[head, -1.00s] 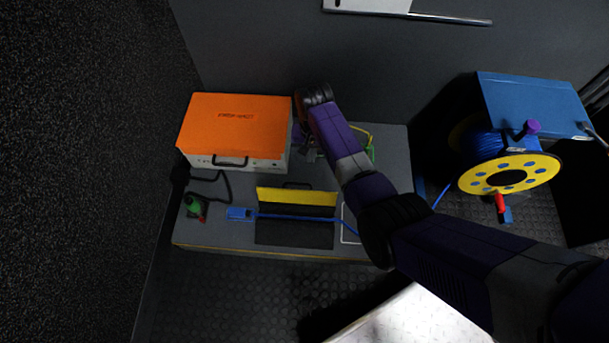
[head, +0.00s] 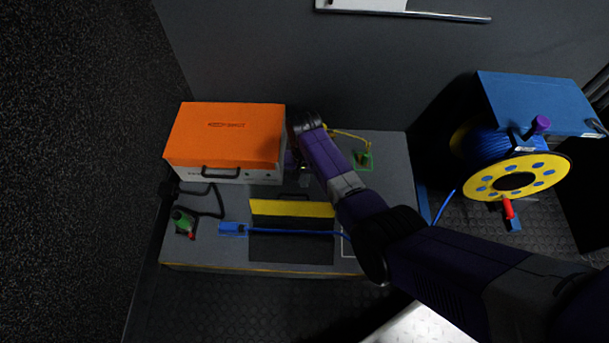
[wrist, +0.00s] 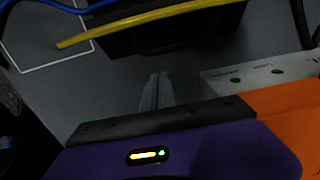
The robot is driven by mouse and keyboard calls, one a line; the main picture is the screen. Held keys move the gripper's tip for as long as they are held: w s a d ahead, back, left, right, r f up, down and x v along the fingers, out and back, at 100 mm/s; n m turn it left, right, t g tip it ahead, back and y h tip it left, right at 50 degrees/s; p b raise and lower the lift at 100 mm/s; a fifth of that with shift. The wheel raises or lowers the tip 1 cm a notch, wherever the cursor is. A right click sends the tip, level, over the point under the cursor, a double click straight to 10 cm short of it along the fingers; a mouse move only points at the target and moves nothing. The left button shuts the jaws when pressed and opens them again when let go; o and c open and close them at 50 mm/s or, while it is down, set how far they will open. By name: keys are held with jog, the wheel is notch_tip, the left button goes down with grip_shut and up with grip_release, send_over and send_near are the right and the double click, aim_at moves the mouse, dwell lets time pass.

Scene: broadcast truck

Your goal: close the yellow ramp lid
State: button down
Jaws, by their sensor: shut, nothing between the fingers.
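The yellow ramp lid (head: 291,209) stands raised at the back of a black ramp base (head: 290,247) on the grey platform. A blue cable (head: 322,233) runs across the base in front of the lid. In the wrist view the lid's yellow edge (wrist: 165,20) crosses the top, with its dark face (wrist: 185,32) below. My gripper (wrist: 155,78) is shut and empty, its fingertips pointing toward the lid from behind and apart from it. In the head view my arm and wrist partly hide the gripper, which is between the orange case and the lid.
An orange and white case (head: 230,135) stands close to the left of my gripper. A green object (head: 183,222) and a blue connector (head: 232,229) lie left of the ramp. A green item (head: 363,160) is behind right. A blue cable reel (head: 515,180) stands at the right.

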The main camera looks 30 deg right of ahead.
aim_at(293, 203)
jog(key=shift+s+a+r, duration=0.25)
jog(key=shift+s+a, duration=0.1)
jog(key=shift+s, duration=0.2)
jog(key=shift+s+a+r, duration=0.2)
jog(key=shift+s+a, duration=0.15)
jog(key=shift+s, duration=0.15)
jog(key=shift+r, duration=0.15)
jog(key=shift+s+a+r+t+p, duration=0.2)
jog(key=shift+t+p, duration=0.2)
jog(key=shift+p, duration=0.35)
jog(key=shift+s+h+p, duration=0.1)
jog(key=shift+h+p, duration=0.2)
